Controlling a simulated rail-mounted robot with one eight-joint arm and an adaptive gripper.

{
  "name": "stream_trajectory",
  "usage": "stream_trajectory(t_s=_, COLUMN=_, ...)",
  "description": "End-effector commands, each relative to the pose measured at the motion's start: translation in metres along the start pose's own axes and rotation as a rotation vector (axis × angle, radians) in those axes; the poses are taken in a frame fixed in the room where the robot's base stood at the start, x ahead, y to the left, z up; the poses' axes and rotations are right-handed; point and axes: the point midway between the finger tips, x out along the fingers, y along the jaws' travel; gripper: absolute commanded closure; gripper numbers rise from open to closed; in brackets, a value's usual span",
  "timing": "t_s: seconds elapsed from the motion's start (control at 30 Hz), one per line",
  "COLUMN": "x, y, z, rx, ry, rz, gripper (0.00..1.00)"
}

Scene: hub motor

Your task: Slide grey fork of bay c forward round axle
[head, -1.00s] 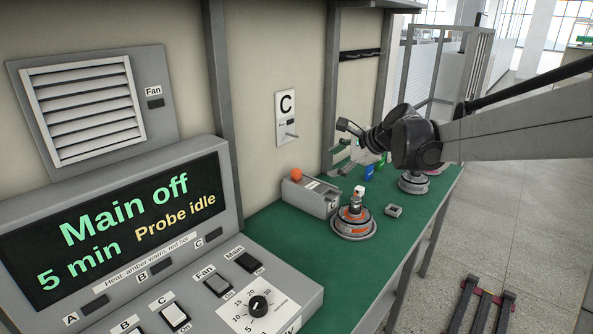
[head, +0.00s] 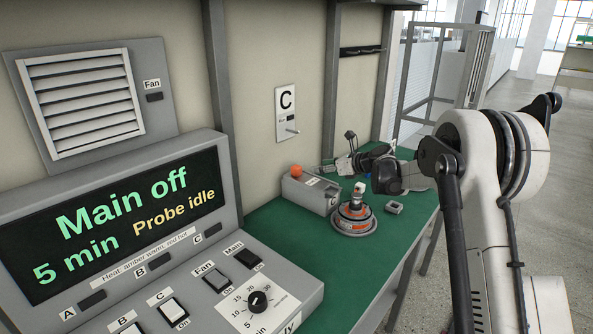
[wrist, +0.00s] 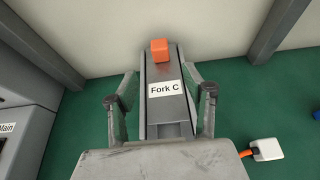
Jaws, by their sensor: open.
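The grey fork of bay C (head: 309,194) is a long block on the green bench, with an orange knob (head: 296,171) at its wall end. In the wrist view the fork (wrist: 164,118), labelled "Fork C", points up the picture, with its orange knob (wrist: 159,51) at the far end. My gripper (wrist: 162,88) is open, with one finger on each side of the fork; I cannot tell whether they touch it. The hub motor (head: 354,220), a round base with an upright axle (head: 357,198), stands just right of the fork. The fork's near end is partly hidden by my gripper body.
A wall plate marked C (head: 287,108) with a small lever is above the bench. A small grey block (head: 394,208) lies right of the motor. The control console (head: 230,285) fills the lower left. The front of the green bench (head: 290,255) is clear.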

Motion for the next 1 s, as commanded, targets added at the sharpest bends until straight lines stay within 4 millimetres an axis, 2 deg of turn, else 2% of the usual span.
stream_trajectory(t_s=0.6, x=0.106, y=0.001, z=0.0, rx=-0.004, ry=0.001, rz=0.001, gripper=0.54)
stream_trajectory(t_s=0.8, x=0.125, y=0.001, z=0.0, rx=-0.004, ry=0.001, rz=0.001, gripper=0.54)
stream_trajectory(t_s=1.0, x=0.131, y=0.001, z=0.001, rx=-0.003, ry=0.001, rz=0.0, gripper=0.54)
